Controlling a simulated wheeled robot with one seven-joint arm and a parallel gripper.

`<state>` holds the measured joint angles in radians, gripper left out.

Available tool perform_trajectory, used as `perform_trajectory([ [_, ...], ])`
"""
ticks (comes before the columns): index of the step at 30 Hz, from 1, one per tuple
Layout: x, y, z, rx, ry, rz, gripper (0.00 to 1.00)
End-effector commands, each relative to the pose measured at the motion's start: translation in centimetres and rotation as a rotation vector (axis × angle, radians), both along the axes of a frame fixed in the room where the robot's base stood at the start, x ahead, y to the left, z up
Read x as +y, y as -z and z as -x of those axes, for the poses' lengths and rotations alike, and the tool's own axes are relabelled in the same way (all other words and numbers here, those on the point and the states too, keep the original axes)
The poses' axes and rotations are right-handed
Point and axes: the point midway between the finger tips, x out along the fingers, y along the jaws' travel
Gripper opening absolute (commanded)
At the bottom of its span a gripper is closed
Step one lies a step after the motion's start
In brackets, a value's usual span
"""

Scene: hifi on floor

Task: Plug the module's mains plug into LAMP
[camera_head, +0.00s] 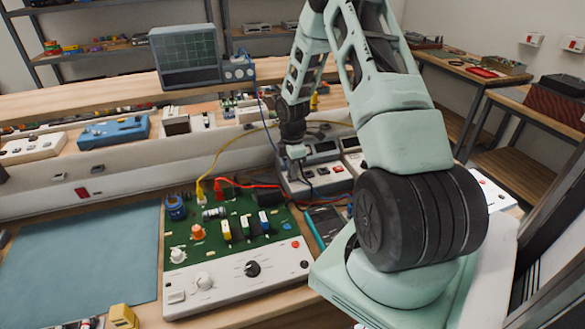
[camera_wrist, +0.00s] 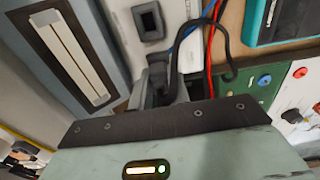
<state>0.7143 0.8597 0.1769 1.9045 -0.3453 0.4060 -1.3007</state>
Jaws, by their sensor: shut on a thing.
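The module (camera_head: 235,262) is a green board with a white control panel at the front of the bench. My gripper (camera_head: 297,168) points down at a grey bench unit (camera_head: 325,182) behind the module. In the wrist view my gripper (camera_wrist: 160,88) is shut on a small dark thing, apparently the mains plug (camera_wrist: 157,74), mostly hidden by the fingers. A black cable (camera_wrist: 222,35) loops beside it. A dark square socket (camera_wrist: 148,20) in a pale face lies just beyond the fingers. No LAMP label is readable, and I cannot tell whether the plug touches anything.
Red and yellow leads (camera_head: 250,184) run from the module's back edge. A blue mat (camera_head: 80,255) lies at left. A teal-edged dark device (camera_head: 325,225) lies right of the module, also in the wrist view (camera_wrist: 285,18). A screen instrument (camera_head: 186,55) stands behind.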

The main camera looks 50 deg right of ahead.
Motion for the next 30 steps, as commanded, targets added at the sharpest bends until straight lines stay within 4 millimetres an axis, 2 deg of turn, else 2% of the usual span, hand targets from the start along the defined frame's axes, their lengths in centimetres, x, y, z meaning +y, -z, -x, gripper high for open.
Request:
perform_trajectory([
  [11,0.0,0.0,0.0,0.0,0.0,0.0,0.0],
  [12,0.0,0.0,0.0,0.0,0.0,0.0,0.26],
  [14,0.0,0.0,0.0,0.0,0.0,0.0,0.43],
  [24,0.0,-0.2,0.0,0.0,0.001,0.0,0.43],
  [26,0.0,-0.7,0.0,0.0,0.001,0.0,0.43],
  [30,-0.1,-2.8,-0.1,-0.004,0.003,0.003,0.43],
])
